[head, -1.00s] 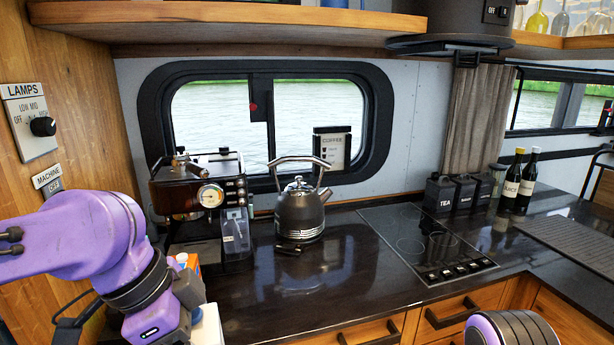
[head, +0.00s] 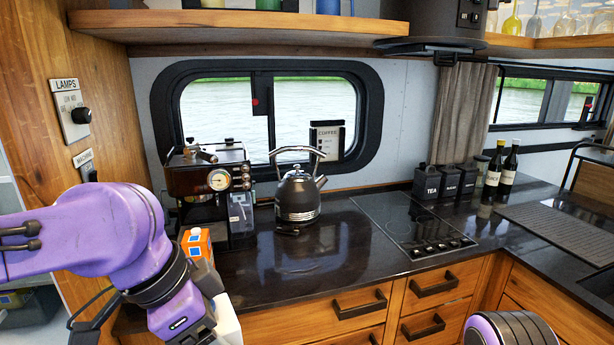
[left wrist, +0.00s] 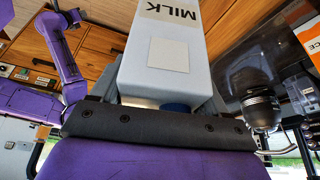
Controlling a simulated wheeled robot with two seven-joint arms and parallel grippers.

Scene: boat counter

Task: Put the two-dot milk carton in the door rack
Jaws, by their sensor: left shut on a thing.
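A white milk carton (left wrist: 178,55) with the word MILK, a blank pale square and a blue cap fills the middle of the left wrist view. My left gripper (left wrist: 165,105) is shut on it. In the head view, a pale part of the carton (head: 228,326) shows at the bottom, below my left wrist and in front of the counter. Its dots cannot be seen. My right gripper is out of view; only a rounded part of my right arm shows at the bottom right of the head view. I cannot make out the door rack.
An orange carton (head: 196,243) stands at the counter's left end, close behind my left wrist. A coffee machine (head: 208,180), kettle (head: 298,197) and hob (head: 412,222) line the counter (head: 300,262). Pale shelving (head: 28,318) with small items shows at the lower left.

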